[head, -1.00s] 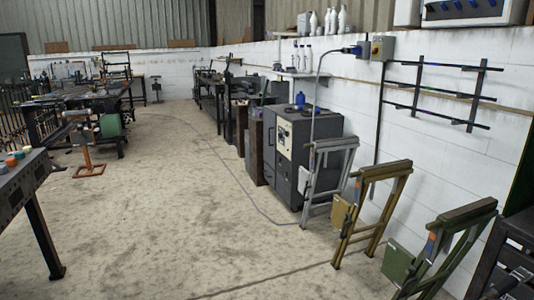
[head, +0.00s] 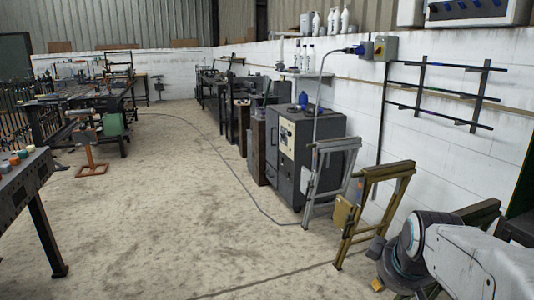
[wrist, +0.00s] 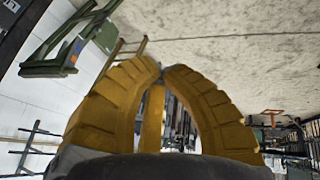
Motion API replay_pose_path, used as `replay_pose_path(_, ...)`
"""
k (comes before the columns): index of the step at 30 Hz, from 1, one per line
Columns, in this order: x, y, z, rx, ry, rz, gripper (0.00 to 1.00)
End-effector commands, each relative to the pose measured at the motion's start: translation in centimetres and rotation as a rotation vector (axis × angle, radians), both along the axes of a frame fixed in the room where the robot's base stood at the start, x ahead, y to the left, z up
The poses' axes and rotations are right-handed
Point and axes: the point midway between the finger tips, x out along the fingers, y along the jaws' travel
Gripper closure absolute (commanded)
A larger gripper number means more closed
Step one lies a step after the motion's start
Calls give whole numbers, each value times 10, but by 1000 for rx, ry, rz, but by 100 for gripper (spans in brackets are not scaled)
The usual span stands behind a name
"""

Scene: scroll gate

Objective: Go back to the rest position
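My arm reaches into the head view at the lower right, in front of the green folding stand. Small yellow parts of my gripper (head: 378,284) show low beside it. In the wrist view my gripper (wrist: 164,68) has its ribbed yellow fingers curved together, with the tips meeting or nearly so. Nothing is seen held between them. A narrow yellow strip shows behind the gap, perhaps another finger.
A yellow stand (head: 372,205) and a grey stand (head: 328,180) lean by the white wall, near a grey cabinet (head: 300,150). The green stand (wrist: 65,45) shows in the wrist view. A bench (head: 28,195) is at left. The middle floor is open.

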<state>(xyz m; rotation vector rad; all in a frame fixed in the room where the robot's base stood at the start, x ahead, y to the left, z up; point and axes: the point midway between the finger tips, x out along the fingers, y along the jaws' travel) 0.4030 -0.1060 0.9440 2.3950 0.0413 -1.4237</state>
Motion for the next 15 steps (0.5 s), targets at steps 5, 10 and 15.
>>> replay_pose_path(5,-70,62,-33,144,121,-85,100)
replay_pose_path(10,-127,92,-58,219,221,-168,100)
replay_pose_path(15,-167,106,-60,254,289,-237,100)
